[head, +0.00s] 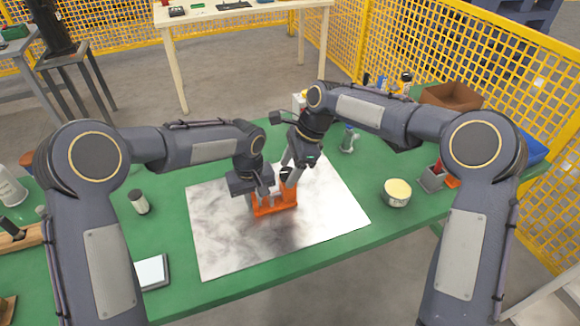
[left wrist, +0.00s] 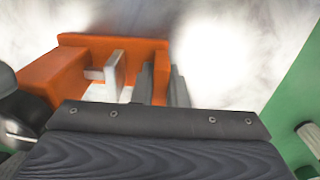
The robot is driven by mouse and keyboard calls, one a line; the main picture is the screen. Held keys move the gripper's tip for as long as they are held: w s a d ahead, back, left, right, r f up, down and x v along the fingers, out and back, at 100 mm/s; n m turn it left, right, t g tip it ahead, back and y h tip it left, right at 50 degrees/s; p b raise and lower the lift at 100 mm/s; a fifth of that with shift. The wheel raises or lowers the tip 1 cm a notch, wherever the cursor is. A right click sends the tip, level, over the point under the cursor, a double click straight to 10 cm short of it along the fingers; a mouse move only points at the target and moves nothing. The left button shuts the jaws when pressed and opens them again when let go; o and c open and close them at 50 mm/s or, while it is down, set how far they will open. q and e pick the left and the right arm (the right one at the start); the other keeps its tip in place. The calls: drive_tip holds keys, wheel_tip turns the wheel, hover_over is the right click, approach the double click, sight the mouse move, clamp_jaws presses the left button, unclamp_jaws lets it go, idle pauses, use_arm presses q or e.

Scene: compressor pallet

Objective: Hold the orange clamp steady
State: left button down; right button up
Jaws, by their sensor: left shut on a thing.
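The orange clamp (head: 275,208) stands on the shiny metal sheet (head: 222,245) in the middle of the green table. My left gripper (head: 260,197) is shut on the clamp's left part. In the left wrist view the clamp (left wrist: 75,62) has an upright orange part between my left gripper's fingers (left wrist: 150,82). My right gripper (head: 287,172) is just above and behind the clamp's right end. Its fingertips are small and partly covered, so I cannot tell whether they are open or touch the clamp. The clamp's lower part is partly hidden in the left wrist view.
A metal cup with yellow contents (head: 397,192) and a grey holder (head: 432,178) stand to the right. A dark-topped white cylinder (head: 139,202) and a small flat tray (head: 152,271) are on the left. The sheet's front is clear. Yellow mesh fencing (head: 490,60) is behind.

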drive_tip(key=c, duration=0.9)
drive_tip(key=shift+c, duration=0.2)
drive_tip(key=shift+n, duration=0.3)
drive_tip(key=n+g, duration=0.1)
drive_tip(key=n, duration=0.1)
drive_tip(key=n+h, duration=0.1)
drive_tip(key=n, duration=0.1)
drive_tip(key=shift+w+a+g, duration=0.1)
drive_tip(key=shift+w+g, duration=0.1)
drive_tip(key=shift+g, duration=0.2)
drive_tip(key=n+g+h, duration=0.1)
drive_tip(key=n, duration=0.4)
drive_tip(key=n+h, duration=0.1)
drive_tip(key=n, duration=0.1)
drive_tip(key=n+g, duration=0.1)
drive_tip(key=n, duration=0.1)
drive_tip(key=shift+w+a+n+h, duration=0.1)
drive_tip(key=shift+a+n+h, duration=0.1)
drive_tip(key=shift+n+h, duration=0.15)
drive_tip(key=n+h, duration=0.2)
drive_tip(key=n, duration=0.2)
drive_tip(key=shift+n, duration=0.25)
